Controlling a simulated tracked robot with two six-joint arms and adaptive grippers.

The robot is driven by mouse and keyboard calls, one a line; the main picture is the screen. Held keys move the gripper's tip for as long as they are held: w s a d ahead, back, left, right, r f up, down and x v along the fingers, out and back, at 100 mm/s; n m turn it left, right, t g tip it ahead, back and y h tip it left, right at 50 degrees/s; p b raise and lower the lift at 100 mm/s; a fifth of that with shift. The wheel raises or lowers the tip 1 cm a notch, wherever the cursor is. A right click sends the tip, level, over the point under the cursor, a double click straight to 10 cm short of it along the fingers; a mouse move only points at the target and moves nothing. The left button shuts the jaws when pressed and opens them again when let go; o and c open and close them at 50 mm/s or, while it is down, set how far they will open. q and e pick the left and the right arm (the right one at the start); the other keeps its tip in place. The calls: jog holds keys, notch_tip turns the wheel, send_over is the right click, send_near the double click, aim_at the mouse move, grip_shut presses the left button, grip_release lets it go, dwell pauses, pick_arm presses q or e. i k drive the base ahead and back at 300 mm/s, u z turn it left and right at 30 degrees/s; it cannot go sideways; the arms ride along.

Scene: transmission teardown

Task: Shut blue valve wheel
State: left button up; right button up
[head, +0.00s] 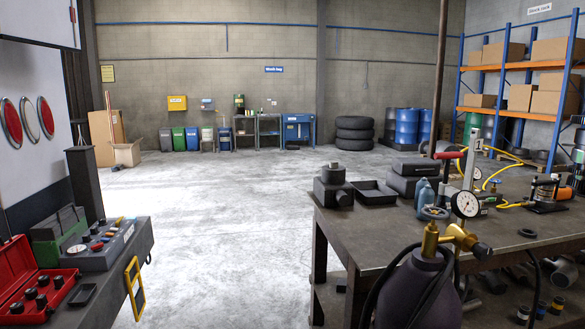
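A dark gas cylinder (418,292) stands at the front of the right workbench, with a brass valve (430,240) on top. A round white dial gauge (466,205) shows just behind the brass fitting. Neither of my grippers is in view.
The right workbench (345,228) holds dark metal parts, a blue bottle (425,197) and yellow hoses. At left are an open red case (22,278) and a grey box (98,246) with knobs. The concrete floor (235,210) between is clear. Blue drums (406,127) stand far back.

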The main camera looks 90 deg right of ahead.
aim_at(495, 181)
jog(key=z, duration=0.15)
jog(key=i, duration=0.25)
jog(key=z, duration=1.7)
jog(key=k, duration=1.35)
jog(key=u, duration=0.4)
jog(key=i, duration=1.2)
jog(key=z, duration=0.5)
jog(key=i, duration=1.4)
jog(key=z, duration=0.35)
jog(key=i, duration=1.35)
jog(key=z, duration=0.35)
jog(key=i, duration=1.3)
jog(key=z, duration=0.2)
